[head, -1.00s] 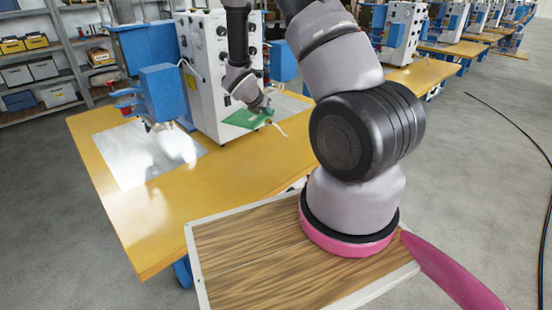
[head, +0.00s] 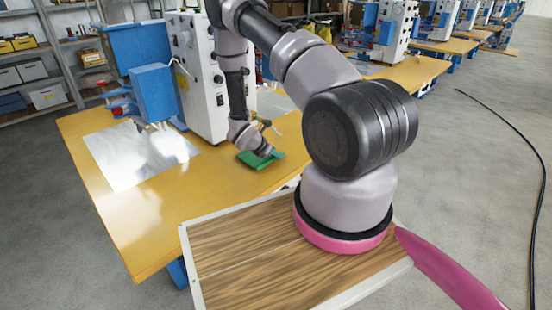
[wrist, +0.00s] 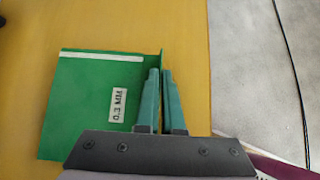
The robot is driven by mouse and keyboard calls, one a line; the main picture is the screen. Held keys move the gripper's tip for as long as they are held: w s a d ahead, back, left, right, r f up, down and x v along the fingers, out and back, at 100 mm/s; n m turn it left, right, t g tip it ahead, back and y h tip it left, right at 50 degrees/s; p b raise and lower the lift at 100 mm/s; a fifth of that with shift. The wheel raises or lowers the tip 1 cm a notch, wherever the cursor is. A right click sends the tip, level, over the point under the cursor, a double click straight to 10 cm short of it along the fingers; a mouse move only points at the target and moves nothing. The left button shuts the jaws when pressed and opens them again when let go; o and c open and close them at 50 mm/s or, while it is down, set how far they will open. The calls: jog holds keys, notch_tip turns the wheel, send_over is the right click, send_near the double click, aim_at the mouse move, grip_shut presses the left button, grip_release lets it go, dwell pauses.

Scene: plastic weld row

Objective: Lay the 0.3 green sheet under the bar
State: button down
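The green sheet (head: 247,160) is at the yellow table's right part, in front of the white machine. I cannot tell whether the sheet touches the table. A blue press head (head: 154,92) stands at the machine's left; I cannot make out the bar clearly under it.
A shiny metal plate (head: 125,172) lies on the yellow table (head: 200,195) below the press head. The white machine cabinet (head: 204,80) stands behind the sheet. In the wrist view the table ends right of my fingers, with grey floor (wrist: 260,70) beyond. The table's front middle is clear.

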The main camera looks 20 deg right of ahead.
jog(key=shift+f, duration=0.75)
jog(key=shift+f, duration=0.1)
jog(key=c, duration=1.1)
grip_release()
jog(key=shift+o, duration=0.2)
